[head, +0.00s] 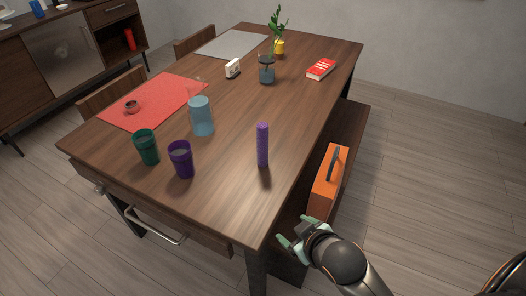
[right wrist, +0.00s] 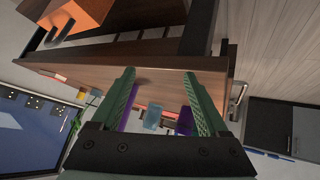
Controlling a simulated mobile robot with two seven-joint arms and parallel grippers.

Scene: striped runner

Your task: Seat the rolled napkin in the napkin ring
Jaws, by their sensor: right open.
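The rolled napkin (head: 262,145) is a purple cylinder standing upright on the wooden table near its right front edge. The napkin ring (head: 132,107) looks like a small reddish-brown ring lying on the red placemat (head: 163,92) at the left. My right gripper (head: 290,243) is open and empty, beyond the table's front right corner and apart from the napkin. In the right wrist view its two fingers (right wrist: 162,78) are spread. A purple strip partly behind the left finger there appears to be the napkin (right wrist: 129,118). My left gripper is out of view.
A green cup (head: 146,147), purple cup (head: 181,159) and light blue cup (head: 201,116) stand left of the napkin. An orange box (head: 328,181) sits on the bench (head: 357,122) near my right arm. A glass jar (head: 267,70) and red book (head: 321,69) stand farther back.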

